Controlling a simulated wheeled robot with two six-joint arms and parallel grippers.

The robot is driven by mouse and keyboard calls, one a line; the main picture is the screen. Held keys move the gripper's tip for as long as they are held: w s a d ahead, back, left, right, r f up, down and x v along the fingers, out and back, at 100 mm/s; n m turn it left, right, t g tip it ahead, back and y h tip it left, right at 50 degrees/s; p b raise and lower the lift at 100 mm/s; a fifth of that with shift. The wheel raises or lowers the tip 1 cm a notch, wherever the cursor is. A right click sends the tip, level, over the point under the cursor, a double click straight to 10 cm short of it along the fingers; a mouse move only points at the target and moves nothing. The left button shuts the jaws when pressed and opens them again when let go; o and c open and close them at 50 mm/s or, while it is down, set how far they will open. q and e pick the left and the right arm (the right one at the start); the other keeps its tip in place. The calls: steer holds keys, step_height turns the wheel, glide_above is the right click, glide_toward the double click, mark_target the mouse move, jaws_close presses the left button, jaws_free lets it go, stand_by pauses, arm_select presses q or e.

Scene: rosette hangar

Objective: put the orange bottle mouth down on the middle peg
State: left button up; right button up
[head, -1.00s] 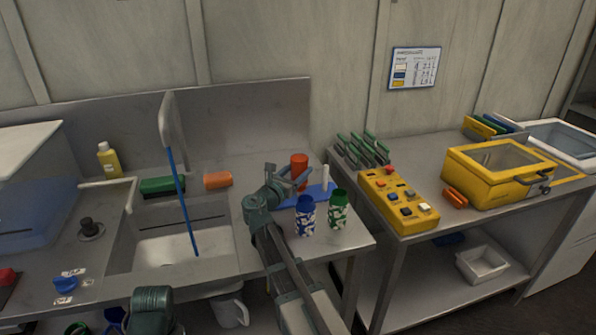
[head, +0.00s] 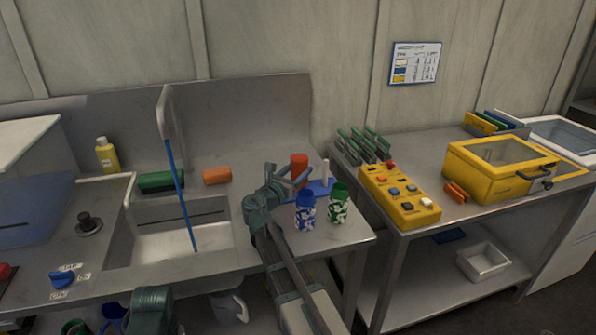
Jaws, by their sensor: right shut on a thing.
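The orange bottle (head: 299,165) is upright in line, at the back of the counter right of the sink. Its wide end is up; its lower end is hidden behind my gripper, so I cannot see its mouth. My right gripper (head: 290,181) is shut on it. The blue peg base (head: 321,187) lies at the bottle, partly hidden by bottle and gripper. One white peg (head: 325,171) stands free to the right of the bottle. I cannot tell whether the bottle is around a peg. My left gripper is not in view.
A blue patterned bottle (head: 305,211) and a green patterned bottle (head: 339,206) stand in front of the base, close to my right gripper. The sink (head: 180,241) is to the left. A yellow button box (head: 399,196) sits on the right table.

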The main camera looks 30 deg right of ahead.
steer(key=shift+f+b, duration=0.35)
steer(key=shift+f, duration=0.15)
steer(key=o, duration=1.3)
steer(key=shift+r, duration=0.1)
steer(key=shift+a, duration=0.1)
steer(key=v, duration=1.3)
steer(key=shift+s+a, duration=0.2)
steer(key=shift+s, duration=0.05)
